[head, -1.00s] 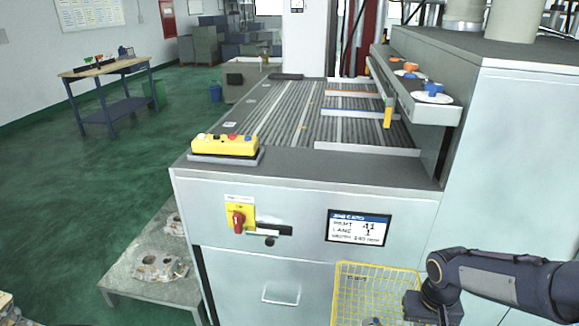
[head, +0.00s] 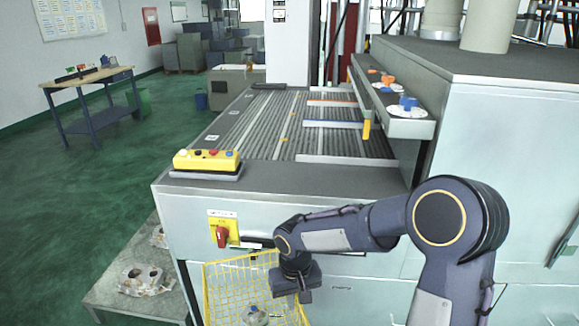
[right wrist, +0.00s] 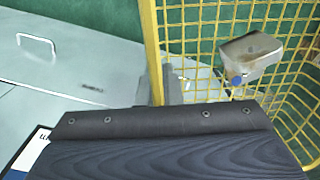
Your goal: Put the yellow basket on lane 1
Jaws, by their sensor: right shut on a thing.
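My right gripper (head: 296,288) is shut on the rim of the yellow wire basket (head: 222,277), held in front of the grey machine's front face, below its top. In the right wrist view the yellow basket (right wrist: 153,50) has its rim between the fingers (right wrist: 157,90). A metal casting (right wrist: 250,52) with a blue spot lies inside it. The roller bed (head: 262,122) on top of the machine is split by rails into lanes; small white labels sit at its left edge, too small to read. My left gripper is not in view.
A yellow button box (head: 207,161) stands on the bed's near left corner. A red switch (head: 222,236) is on the front face near the basket. A shelf (head: 392,112) with small coloured parts overhangs the bed's right side. A low table with castings (head: 143,280) stands left.

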